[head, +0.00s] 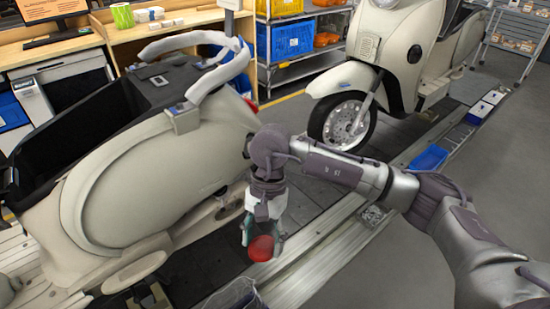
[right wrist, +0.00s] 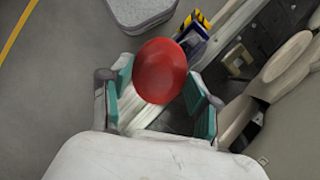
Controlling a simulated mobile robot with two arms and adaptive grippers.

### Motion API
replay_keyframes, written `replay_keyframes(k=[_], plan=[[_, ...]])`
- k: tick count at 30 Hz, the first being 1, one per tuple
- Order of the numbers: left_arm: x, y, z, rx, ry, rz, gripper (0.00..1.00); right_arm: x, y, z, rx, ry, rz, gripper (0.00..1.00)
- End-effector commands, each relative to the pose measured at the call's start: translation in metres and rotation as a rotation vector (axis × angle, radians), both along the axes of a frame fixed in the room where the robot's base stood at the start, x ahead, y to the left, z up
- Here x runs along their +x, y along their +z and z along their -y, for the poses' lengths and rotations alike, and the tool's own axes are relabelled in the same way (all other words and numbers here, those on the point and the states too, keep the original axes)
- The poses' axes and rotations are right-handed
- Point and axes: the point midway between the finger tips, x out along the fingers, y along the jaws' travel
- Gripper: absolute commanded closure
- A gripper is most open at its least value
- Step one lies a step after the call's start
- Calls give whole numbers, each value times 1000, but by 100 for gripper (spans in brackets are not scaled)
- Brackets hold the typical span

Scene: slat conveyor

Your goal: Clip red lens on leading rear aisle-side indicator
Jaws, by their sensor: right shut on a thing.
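My right gripper (head: 263,236) is shut on a red lens (head: 261,248), a rounded red piece held between its teal finger pads. The lens also shows in the right wrist view (right wrist: 160,71), with a pad on either side. It is held in the air over the conveyor's aisle-side edge, apart from the scooters. A cream scooter body (head: 150,185) stands on the left of the head view, close to my gripper. A small red part (head: 250,105) shows at its far end. I cannot make out the aisle-side indicator. My left gripper is out of view.
A second cream scooter (head: 405,50) stands farther along the slat conveyor (head: 310,262). A blue tray (head: 428,158) and small bins (head: 480,112) sit along its edge. A clear container (head: 232,294) is below my gripper. The grey floor at right (head: 370,265) is free.

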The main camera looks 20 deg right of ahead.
Motion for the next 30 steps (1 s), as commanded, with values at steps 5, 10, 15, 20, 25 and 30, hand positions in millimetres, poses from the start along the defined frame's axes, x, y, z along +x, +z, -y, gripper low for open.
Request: replay_keyframes(k=[5,10,15,20,25,30], plan=[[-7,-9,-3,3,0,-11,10,39,6,-23,202,-423,-198,71],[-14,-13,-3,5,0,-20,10,72,16,-26,414,-747,-283,71],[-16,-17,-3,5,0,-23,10,106,21,-15,631,-1025,-303,71],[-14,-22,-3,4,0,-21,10,146,21,11,879,-1296,-261,71],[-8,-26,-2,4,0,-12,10,189,12,57,1134,-1539,-144,71],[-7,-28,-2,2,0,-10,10,214,2,100,1297,-1678,-26,71]])
